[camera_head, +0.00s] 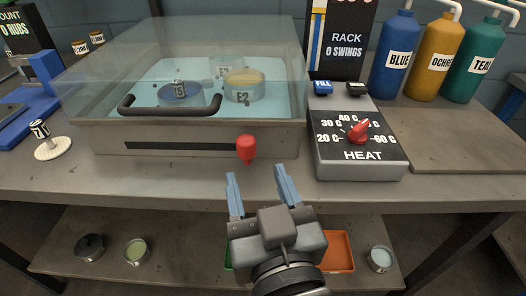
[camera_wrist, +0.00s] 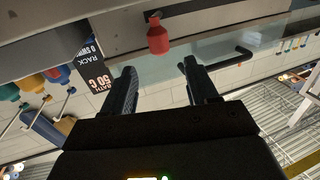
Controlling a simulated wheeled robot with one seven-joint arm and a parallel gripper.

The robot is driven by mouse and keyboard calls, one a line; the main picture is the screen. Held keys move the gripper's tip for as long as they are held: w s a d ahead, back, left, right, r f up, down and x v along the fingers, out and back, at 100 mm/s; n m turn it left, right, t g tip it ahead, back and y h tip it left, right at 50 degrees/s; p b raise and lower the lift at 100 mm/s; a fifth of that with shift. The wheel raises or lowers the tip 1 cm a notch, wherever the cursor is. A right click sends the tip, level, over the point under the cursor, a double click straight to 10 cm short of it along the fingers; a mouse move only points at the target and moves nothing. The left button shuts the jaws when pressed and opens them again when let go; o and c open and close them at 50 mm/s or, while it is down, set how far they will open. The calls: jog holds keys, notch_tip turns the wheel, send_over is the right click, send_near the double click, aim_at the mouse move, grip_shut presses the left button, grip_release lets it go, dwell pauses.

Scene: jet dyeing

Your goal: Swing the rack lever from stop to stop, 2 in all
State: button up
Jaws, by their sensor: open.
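The rack lever has a red knob (camera_head: 246,149) on the front of the bath, near the right end of a dark horizontal slot (camera_head: 180,146). In the wrist view the red knob (camera_wrist: 158,38) shows just beyond my fingertips, near the picture's middle top. My gripper (camera_head: 257,176) is open and empty, in front of and slightly right of the knob, not touching it. In the wrist view its two fingers (camera_wrist: 158,68) are spread apart below the knob.
The clear-lidded bath (camera_head: 215,136) holds labelled beakers in blue water and has a dark handle (camera_head: 170,111). A HEAT box (camera_head: 358,170) with a red dial stands to the right. Blue, ochre and teal bottles (camera_head: 434,55) stand behind.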

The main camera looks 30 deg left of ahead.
aim_at(248, 149)
jog(key=x, duration=0.7)
grip_shut()
dwell(0.5)
